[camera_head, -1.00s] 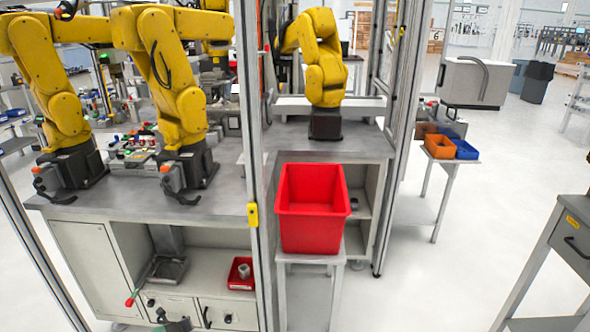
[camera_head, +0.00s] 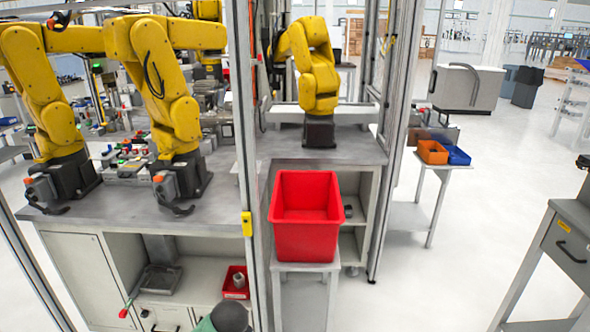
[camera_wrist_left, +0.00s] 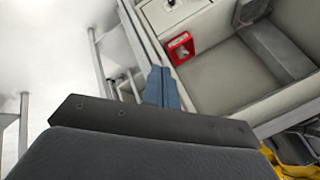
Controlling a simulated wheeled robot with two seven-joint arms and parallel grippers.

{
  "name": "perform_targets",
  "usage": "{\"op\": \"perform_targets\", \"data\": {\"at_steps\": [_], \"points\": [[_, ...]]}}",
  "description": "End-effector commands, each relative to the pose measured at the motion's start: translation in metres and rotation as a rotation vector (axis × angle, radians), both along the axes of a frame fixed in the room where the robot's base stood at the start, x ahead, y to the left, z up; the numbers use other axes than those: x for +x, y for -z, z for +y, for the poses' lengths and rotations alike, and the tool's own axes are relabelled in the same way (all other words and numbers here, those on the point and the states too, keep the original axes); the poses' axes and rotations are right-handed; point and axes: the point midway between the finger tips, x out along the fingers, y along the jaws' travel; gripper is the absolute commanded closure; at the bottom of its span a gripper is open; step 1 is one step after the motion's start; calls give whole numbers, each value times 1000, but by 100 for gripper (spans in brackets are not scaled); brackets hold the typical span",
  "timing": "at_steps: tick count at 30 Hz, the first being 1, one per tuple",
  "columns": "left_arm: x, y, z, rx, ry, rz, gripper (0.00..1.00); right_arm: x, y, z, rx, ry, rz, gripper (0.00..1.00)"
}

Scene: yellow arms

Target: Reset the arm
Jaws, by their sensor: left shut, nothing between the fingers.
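My left gripper (camera_wrist_left: 162,88) shows in the left wrist view as blue-grey fingers close together beyond the dark wrist housing. It is shut and empty, with open air around the fingertips. In the head view a rounded dark grey and green part of my arm shows at the bottom edge, in front of the cabinet; the fingers cannot be made out there. My right gripper is in neither view.
A red bin (camera_head: 305,240) stands on a small stand at the centre. Yellow robot arms (camera_head: 165,85) stand on the workbench (camera_head: 120,215) at left. A small red tray (camera_head: 236,283) sits in the cabinet. Orange (camera_head: 432,152) and blue (camera_head: 457,156) bins are at right.

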Motion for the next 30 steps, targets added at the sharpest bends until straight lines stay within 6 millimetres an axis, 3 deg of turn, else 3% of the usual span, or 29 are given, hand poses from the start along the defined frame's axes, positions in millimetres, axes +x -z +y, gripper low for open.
{"op": "perform_targets", "data": {"at_steps": [1,6,16,23,30], "points": [[-19,-9,-10,-53,-23,6,100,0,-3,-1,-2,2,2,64],[-71,-33,-26,-184,-88,31,100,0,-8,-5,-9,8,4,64],[-159,-52,-30,-373,-197,81,100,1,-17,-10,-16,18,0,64],[-220,-38,-24,-453,-296,152,100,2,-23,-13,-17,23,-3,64],[-290,2,-25,-489,-397,288,100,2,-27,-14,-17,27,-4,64]]}}
